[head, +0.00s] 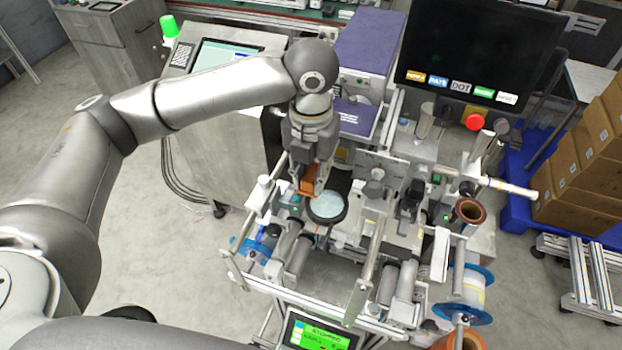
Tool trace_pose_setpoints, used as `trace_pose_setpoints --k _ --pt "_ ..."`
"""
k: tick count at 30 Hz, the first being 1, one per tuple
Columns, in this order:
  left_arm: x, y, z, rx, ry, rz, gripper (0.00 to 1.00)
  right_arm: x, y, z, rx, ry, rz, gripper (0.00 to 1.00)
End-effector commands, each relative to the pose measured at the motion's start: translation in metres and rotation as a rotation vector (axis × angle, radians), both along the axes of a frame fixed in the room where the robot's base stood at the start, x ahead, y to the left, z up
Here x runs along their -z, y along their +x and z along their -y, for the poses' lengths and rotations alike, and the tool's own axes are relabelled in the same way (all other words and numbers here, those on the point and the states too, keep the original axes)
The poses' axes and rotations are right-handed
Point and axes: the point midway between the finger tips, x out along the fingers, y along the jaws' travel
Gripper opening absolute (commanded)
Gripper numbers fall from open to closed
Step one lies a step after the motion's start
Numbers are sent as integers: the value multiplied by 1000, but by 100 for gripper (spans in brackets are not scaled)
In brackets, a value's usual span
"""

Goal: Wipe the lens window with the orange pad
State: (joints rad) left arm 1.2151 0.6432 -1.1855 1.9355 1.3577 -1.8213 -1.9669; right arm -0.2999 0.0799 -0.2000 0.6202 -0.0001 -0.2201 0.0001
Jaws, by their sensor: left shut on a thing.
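The orange pad (309,187) is between the fingers of my left gripper (308,190), which is shut on it and points down. The lens window (326,206) is a pale round disc in a black ring, on the machine just below and to the right of the pad in the picture. The pad shows near the ring's upper left edge. I cannot tell whether it touches the ring or the glass. My right gripper is not in view.
The machine's rollers (298,254) and metal bars surround the lens window. A blue-flanged reel (467,290) sits at the lower right. A black monitor (483,50) stands behind. A red button (474,122) is below it. Cardboard boxes (585,170) stand at the right.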

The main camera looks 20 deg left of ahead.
Motion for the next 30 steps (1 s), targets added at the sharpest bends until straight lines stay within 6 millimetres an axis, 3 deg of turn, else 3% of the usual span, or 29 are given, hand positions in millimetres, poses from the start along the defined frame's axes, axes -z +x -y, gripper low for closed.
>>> trace_pose_setpoints --k 11,22,30 --pt "-3 0 0 1 -1 0 5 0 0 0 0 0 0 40" --pt "-30 0 0 1 -1 2 5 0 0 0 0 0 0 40" --pt "-33 0 0 0 -1 1 5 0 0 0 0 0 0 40"
